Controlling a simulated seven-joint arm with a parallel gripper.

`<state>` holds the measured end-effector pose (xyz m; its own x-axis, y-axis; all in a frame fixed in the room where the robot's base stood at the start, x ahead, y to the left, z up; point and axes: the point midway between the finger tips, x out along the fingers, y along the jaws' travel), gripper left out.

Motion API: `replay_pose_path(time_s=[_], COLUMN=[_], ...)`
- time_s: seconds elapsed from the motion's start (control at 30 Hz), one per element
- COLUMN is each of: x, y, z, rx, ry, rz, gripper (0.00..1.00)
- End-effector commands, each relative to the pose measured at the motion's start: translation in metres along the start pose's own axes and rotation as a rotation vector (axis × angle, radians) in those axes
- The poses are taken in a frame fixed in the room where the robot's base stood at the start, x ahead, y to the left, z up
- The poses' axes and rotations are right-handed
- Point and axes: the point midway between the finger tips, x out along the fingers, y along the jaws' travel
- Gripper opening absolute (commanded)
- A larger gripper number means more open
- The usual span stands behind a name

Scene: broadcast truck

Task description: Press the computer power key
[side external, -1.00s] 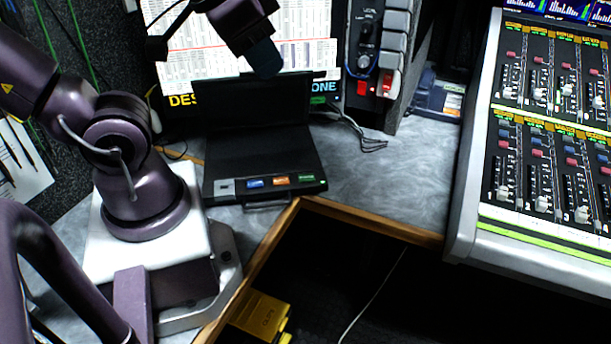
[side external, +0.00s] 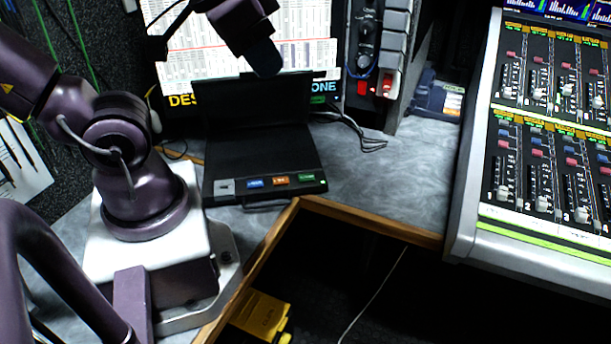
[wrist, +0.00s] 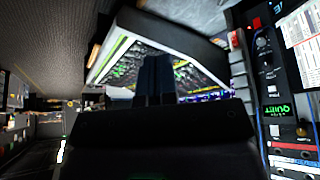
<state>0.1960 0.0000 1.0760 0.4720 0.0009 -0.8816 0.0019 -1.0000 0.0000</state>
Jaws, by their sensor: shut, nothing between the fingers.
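The computer is a black laptop-like unit (side external: 255,150), open on the grey counter, its lid upright at the back. Along its front edge are a grey key (side external: 225,186), a blue key (side external: 255,183), an orange key (side external: 281,180) and a green key (side external: 307,177). Their labels are too small to read. My gripper (side external: 266,66) is raised above and behind the keys, in front of the lid's top edge in the picture. In the wrist view my gripper (wrist: 155,70) is shut and empty. I cannot make out the computer in that view.
A mixing console (side external: 540,160) stands at the right; it also shows in the wrist view (wrist: 165,60). A rack with red switches (side external: 375,60) stands behind the counter. A wooden edge (side external: 370,222) borders a dark opening with a yellow box (side external: 262,315). Counter right of the computer is mostly clear.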

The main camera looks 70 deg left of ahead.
Motion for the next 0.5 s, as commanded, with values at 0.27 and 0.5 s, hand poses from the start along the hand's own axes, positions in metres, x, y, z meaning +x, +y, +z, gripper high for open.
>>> replay_pose_path(time_s=[0.27, 0.5], x=[0.03, 0.08], y=[-0.026, -0.043], z=[0.008, 0.019], rx=[-0.138, -0.573], ry=[-0.156, -0.376], rz=[-0.038, 0.047], gripper=[0.0, 0.0])
